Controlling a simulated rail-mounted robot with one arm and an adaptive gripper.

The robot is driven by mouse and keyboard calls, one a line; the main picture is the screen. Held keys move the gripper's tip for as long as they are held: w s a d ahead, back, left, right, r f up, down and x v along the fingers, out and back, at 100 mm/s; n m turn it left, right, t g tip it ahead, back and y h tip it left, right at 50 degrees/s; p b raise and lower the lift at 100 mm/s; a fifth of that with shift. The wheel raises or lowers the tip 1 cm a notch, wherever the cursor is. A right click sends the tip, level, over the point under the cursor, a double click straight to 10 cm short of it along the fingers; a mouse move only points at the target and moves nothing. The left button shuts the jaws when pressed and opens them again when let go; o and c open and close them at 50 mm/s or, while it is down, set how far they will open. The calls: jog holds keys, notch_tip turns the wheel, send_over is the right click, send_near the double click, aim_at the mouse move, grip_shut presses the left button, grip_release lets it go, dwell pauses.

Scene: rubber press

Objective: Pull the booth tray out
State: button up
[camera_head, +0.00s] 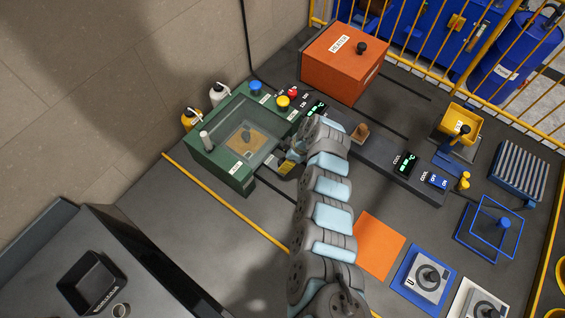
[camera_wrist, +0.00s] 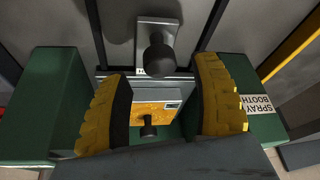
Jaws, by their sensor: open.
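The green spray booth (camera_head: 220,165) stands left of centre in the head view, with a clear top. Through it I see a tan plate with a dark knob (camera_head: 247,134). In the wrist view a light grey plate (camera_wrist: 145,27) with a dark round knob (camera_wrist: 160,57) sits at the booth's edge and looks like the tray's front and handle. The tan plate (camera_wrist: 150,106) with its own knob lies below it. My gripper (camera_wrist: 162,78) is open, its yellow-black fingers on either side of the knob, with gaps visible. In the head view my gripper (camera_head: 288,167) is at the booth's right side.
An orange heater box (camera_head: 340,62) stands behind. A dark console with green displays (camera_head: 404,164) runs to the right of the booth. Spray bottles (camera_head: 218,94) stand behind the booth. An orange mat (camera_head: 365,245) lies to the right.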

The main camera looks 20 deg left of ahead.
jog(key=shift+b+x, duration=0.3)
jog(key=shift+x, duration=0.75)
jog(key=shift+a+f, duration=0.1)
jog(key=shift+f, duration=0.35)
grip_shut()
